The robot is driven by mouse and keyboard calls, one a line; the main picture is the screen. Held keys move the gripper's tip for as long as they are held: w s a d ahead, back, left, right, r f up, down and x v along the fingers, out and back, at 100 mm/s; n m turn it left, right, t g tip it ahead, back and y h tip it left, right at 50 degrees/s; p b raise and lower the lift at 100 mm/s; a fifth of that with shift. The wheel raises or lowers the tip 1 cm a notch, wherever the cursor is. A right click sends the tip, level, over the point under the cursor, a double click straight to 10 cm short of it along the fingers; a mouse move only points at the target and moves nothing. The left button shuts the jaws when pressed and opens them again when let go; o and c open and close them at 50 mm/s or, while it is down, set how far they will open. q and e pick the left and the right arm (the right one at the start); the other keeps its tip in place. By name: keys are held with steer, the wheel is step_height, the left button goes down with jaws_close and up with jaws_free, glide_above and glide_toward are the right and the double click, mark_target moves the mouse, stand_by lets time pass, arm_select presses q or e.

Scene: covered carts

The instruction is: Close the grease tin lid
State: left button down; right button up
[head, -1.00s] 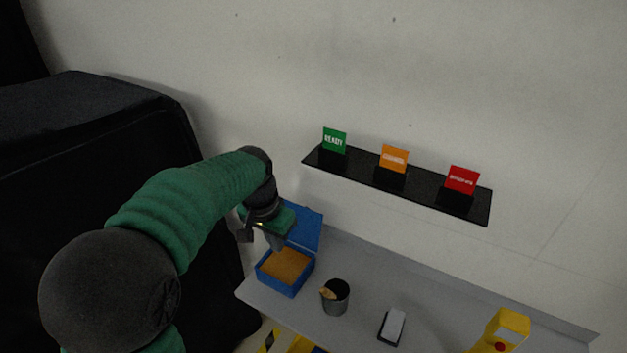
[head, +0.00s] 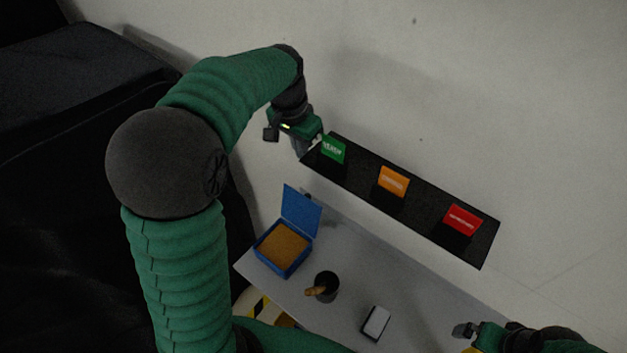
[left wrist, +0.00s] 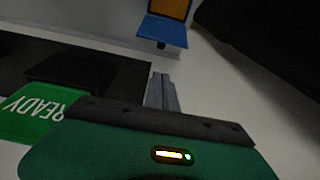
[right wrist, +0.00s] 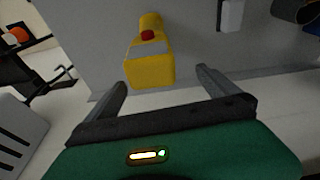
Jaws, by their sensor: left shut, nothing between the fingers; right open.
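The grease tin is a blue box (head: 290,268) filled with tan grease at the left end of the grey table. Its blue lid (head: 301,211) stands open, raised at the wall side. The lid also shows in the left wrist view (left wrist: 163,31), apart from the fingers. My left gripper (head: 302,150) is shut and empty, up beside the left end of the shelf, above and away from the lid. My right gripper (head: 462,330) is at the bottom right of the head view. In the right wrist view its fingers (right wrist: 162,88) are apart with nothing between them.
A black shelf (head: 420,217) on the wall holds green, orange and red cards; the green READY card (head: 333,150) is close to my left gripper. A dark cup (head: 327,285) and a white-topped block (head: 376,322) stand on the table. A yellow bottle (right wrist: 150,60) is ahead of my right gripper.

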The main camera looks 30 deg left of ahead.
arm_select(q)
steer(key=p, duration=0.4)
glide_toward(303, 209)
steer(key=w+f, duration=0.5)
steer(key=w, duration=0.2)
arm_select(e)
steer(key=v, duration=0.3)
steer(key=shift+w+r, duration=0.3)
steer(key=shift+r, duration=0.15)
arm_select(q)
steer(key=shift+w+a+f, duration=0.15)
steer(key=shift+a+f, duration=0.25)
arm_select(e)
steer(key=shift+w, duration=0.1)
arm_select(q)
steer(key=shift+b, duration=0.3)
arm_select(e)
steer(key=shift+f, duration=0.1)
